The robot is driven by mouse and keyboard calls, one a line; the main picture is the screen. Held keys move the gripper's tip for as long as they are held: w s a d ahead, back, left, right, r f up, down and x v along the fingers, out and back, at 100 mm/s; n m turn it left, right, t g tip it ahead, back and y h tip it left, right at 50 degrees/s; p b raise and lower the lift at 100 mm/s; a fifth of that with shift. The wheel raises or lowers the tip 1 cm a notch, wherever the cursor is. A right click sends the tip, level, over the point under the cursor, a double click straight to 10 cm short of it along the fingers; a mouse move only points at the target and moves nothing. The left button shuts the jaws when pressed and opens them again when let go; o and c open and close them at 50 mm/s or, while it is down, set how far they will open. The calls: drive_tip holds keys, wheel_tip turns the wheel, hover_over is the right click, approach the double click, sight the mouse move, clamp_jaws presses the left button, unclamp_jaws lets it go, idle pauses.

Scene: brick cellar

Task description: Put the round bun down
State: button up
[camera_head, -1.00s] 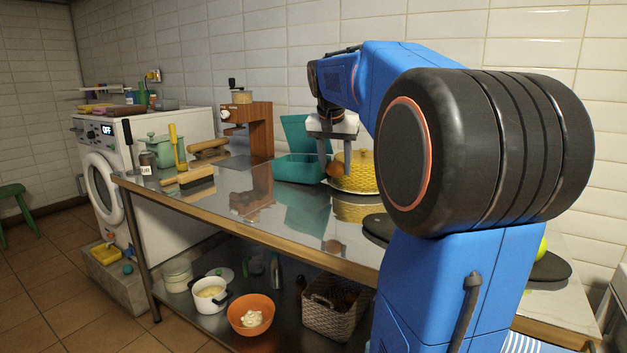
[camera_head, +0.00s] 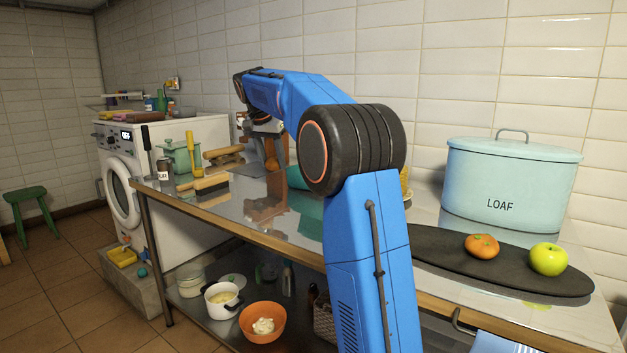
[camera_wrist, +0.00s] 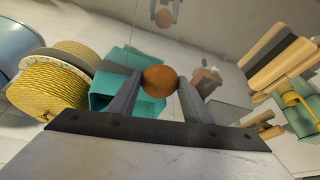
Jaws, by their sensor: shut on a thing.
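The round bun (camera_wrist: 160,81) is brown and sits between the two fingertips of my gripper (camera_wrist: 158,92) in the wrist view. My gripper is shut on it. In the head view the bun (camera_head: 271,163) hangs below my gripper (camera_head: 268,146), in front of the wooden grinder and over the shiny steel table (camera_head: 232,200). In the wrist view its reflection lies apart from it in the tabletop, so it seems held above the surface. My arm hides part of the table behind it.
A LOAF bin (camera_head: 510,185), tangerine (camera_head: 482,246) and green apple (camera_head: 548,259) are right.

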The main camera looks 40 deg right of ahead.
drive_tip(key=w+d, duration=0.3)
drive_tip(key=d, duration=0.6)
drive_tip(key=w+d, duration=0.3)
drive_tip(key=d, duration=0.5)
drive_tip(key=shift+w+d+f, duration=0.1)
drive_tip(key=shift+d+f, duration=0.05)
drive_tip(key=shift+f, duration=1.45)
drive_tip(key=shift+w+d+f, duration=0.1)
drive_tip(key=shift+f, duration=1.45)
drive_tip(key=shift+w+d+f, duration=0.1)
drive_tip(key=shift+d+f, duration=0.15)
drive_tip(key=shift+f, duration=0.2)
drive_tip(key=shift+c, duration=0.2)
drive_tip(key=shift+f, duration=0.55)
drive_tip(key=o, duration=1.1)
drive_tip(key=shift+o, duration=0.2)
